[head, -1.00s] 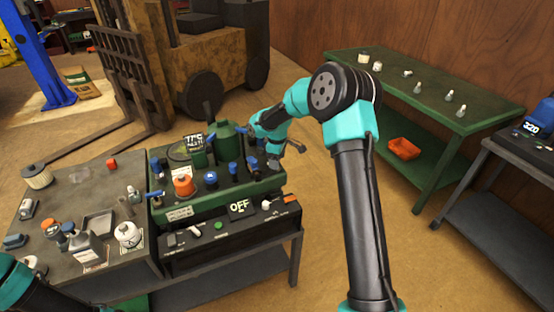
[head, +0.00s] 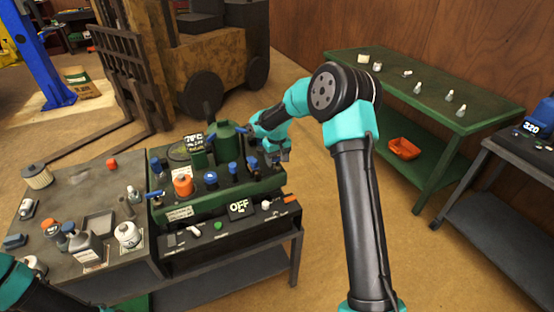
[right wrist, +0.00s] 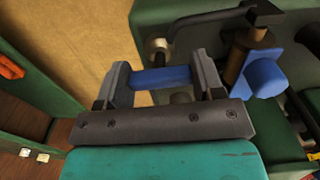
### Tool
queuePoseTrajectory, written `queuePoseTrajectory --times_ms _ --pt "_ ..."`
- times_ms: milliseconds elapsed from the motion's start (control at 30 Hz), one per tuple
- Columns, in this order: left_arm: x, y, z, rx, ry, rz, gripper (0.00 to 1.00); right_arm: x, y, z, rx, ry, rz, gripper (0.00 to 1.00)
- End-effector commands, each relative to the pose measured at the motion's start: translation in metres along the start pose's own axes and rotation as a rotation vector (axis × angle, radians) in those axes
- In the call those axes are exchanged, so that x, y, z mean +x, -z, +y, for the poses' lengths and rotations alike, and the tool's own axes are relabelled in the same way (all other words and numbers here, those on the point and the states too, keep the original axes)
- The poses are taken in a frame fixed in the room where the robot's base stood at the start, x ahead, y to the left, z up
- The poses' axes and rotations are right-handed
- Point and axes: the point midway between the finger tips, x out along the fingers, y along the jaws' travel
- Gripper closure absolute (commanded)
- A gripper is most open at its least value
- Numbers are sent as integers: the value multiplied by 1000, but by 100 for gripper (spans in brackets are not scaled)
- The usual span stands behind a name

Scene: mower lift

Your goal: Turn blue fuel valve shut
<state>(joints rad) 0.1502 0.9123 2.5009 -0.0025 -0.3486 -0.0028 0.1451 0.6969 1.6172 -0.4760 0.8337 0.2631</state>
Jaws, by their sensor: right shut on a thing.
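In the right wrist view a blue valve handle (right wrist: 163,77) lies crosswise between the two fingers of my right gripper (right wrist: 160,80), which is shut on it. A pale round fitting (right wrist: 158,48) shows just beyond it, at the edge of the green machine. In the head view my right gripper (head: 277,156) is at the right end of the green machine (head: 225,201), and the handle there is hidden behind it. Only part of my left arm shows at the bottom left; its gripper is out of view.
Another blue part (right wrist: 265,78) on a brass stem and a black bent pipe (right wrist: 215,18) are close to the right finger. Blue caps and an orange cap (head: 183,186) stand on the machine. A cluttered grey bench (head: 75,196) adjoins at left. Open floor lies to the right.

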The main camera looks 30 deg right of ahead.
Motion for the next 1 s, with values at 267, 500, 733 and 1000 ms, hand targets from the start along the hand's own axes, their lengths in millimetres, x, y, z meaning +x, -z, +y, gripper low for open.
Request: queuePoseTrajectory --times_ms 267,500,733,1000 --pt "0 0 0 0 0 0 100 -1 0 0 47 0 0 62" --pt "0 0 0 0 0 0 100 -1 0 0 49 0 1 62" --pt "0 0 0 0 0 0 100 0 0 0 48 0 1 24" --pt "0 0 0 0 0 0 100 0 0 0 47 0 0 13"
